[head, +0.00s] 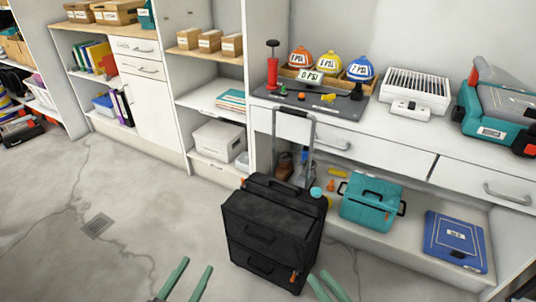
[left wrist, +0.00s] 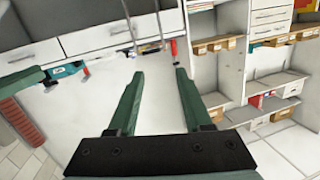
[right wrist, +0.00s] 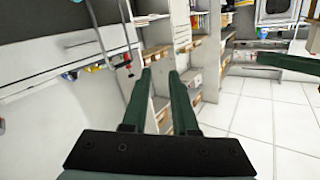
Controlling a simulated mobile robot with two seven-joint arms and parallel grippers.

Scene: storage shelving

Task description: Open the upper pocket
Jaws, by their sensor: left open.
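A black suitcase (head: 312,235) stands upright on the floor with its grey pull handle (head: 312,135) raised. Its upper pocket (head: 268,217) bulges from the front and has a dark grab loop; I cannot make out its zipper or whether it is closed. The lower pocket (head: 258,265) sits beneath, with an orange tag (head: 293,277) near its right edge. My left gripper (head: 197,267) is open and empty, low in front and left of the suitcase. My right gripper (head: 320,275) is open and empty, in front and right of it. Neither touches the suitcase.
A teal bag (head: 370,203) and a blue case (head: 456,241) lie on the low shelf. The floor (head: 130,215) left of the suitcase is clear.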

